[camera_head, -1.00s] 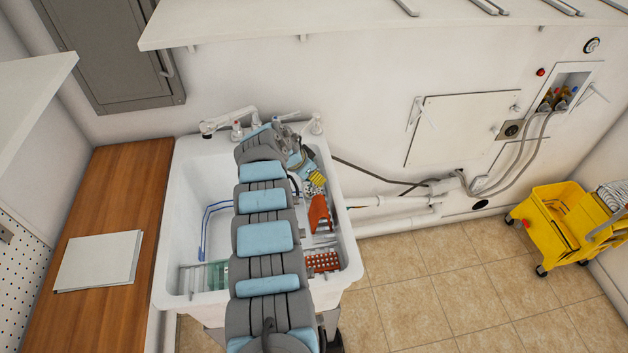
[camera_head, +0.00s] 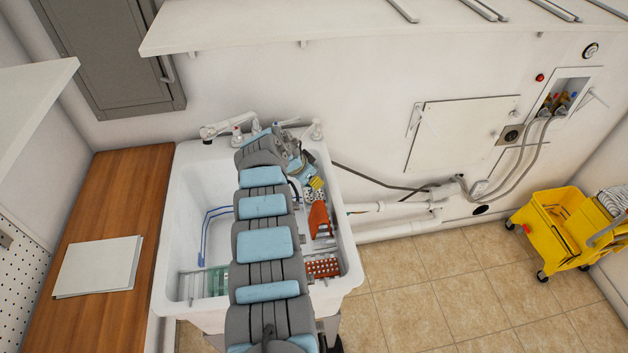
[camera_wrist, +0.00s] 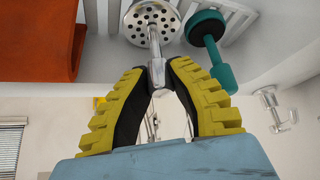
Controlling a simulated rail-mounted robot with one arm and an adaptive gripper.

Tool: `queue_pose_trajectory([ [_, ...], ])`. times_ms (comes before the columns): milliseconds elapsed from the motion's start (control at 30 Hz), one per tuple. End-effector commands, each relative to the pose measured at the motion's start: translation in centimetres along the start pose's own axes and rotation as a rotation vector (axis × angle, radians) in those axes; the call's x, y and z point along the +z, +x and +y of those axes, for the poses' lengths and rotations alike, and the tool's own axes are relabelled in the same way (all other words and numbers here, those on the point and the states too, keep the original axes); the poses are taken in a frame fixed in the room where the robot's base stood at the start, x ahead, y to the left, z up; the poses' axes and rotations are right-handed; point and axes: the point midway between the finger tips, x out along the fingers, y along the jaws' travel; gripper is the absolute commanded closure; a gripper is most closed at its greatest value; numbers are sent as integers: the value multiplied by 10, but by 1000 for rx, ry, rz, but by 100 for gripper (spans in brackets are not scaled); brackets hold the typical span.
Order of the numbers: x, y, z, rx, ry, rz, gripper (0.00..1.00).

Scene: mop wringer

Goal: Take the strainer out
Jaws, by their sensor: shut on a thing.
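The strainer (camera_wrist: 150,24) is a grey metal disc with holes and a short stem. In the wrist view, my gripper (camera_wrist: 157,72) has its yellow-and-black fingers closed on the end of that stem. In the head view, the strainer (camera_head: 311,196) is a small pale speckled piece just below the yellow fingers (camera_head: 316,184), at the right side of the white sink (camera_head: 181,215). Whether it touches the sink there I cannot tell. My arm hides the middle of the sink.
An orange piece (camera_head: 319,220) and a red perforated block (camera_head: 322,267) are on the sink's right side. A teal handled item (camera_wrist: 222,76) is close beside the strainer. The faucet (camera_head: 228,123) is at the back. A yellow mop bucket (camera_head: 551,218) stands on the floor at right.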

Motion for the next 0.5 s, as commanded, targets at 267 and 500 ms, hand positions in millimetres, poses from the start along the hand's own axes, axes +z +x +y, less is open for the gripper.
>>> queue_pose_trajectory([
  [267,-2,-3,1,1,0,0,100],
  [500,-8,-12,0,-1,1,1,100],
])
